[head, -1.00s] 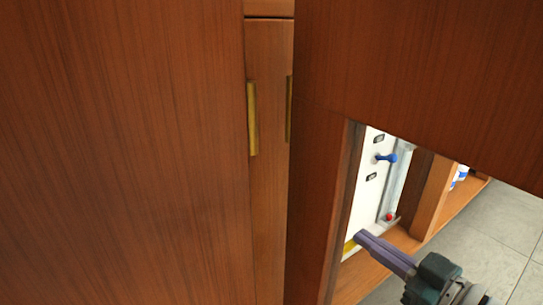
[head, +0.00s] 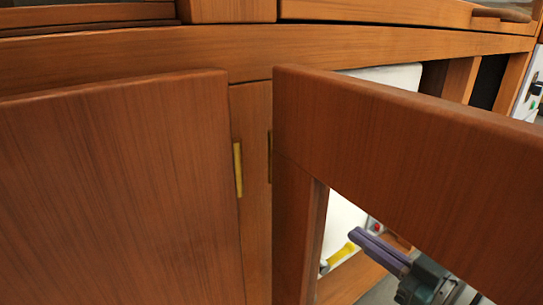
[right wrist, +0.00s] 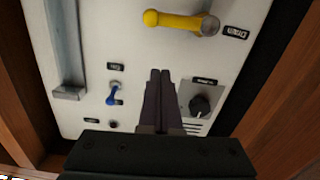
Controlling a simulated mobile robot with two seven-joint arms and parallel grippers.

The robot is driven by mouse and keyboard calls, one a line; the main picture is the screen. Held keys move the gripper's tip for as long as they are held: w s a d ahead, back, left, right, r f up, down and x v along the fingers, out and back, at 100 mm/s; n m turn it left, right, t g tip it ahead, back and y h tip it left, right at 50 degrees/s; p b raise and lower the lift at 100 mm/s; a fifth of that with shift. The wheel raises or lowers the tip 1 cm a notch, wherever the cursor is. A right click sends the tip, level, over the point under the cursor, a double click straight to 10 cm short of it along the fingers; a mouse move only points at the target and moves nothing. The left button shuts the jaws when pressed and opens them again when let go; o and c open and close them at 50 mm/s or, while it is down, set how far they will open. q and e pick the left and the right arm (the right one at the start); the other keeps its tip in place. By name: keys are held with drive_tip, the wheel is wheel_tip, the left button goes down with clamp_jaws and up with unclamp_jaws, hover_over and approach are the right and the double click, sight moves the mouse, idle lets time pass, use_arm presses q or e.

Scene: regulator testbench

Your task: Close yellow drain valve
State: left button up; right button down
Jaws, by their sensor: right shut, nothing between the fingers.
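The yellow drain valve handle (right wrist: 180,22) lies across the top of the right wrist view, on a white panel (right wrist: 120,40) beside a label reading "Drain". In the head view, part of the yellow handle (head: 342,253) shows through the door opening, just below and left of my right gripper's tips. My right gripper (right wrist: 159,74) is shut and empty. Its tips appear below the handle in the wrist view, with a gap between them in the picture. It also shows in the head view (head: 354,236). My left gripper is not in view.
A small blue valve (right wrist: 113,93) and a black knob (right wrist: 200,105) sit on either side of my right gripper in the wrist view. A grey bracket (right wrist: 66,60) runs along the panel. Wooden cabinet doors, including the framed right one (head: 420,150), fill much of the head view.

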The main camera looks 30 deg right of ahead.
drive_tip(key=s+p, duration=0.1)
drive_tip(key=s, duration=0.8)
drive_tip(key=shift+s+d+p, duration=0.3)
drive_tip(key=shift+s+d, duration=0.1)
drive_tip(key=shift+w, duration=0.1)
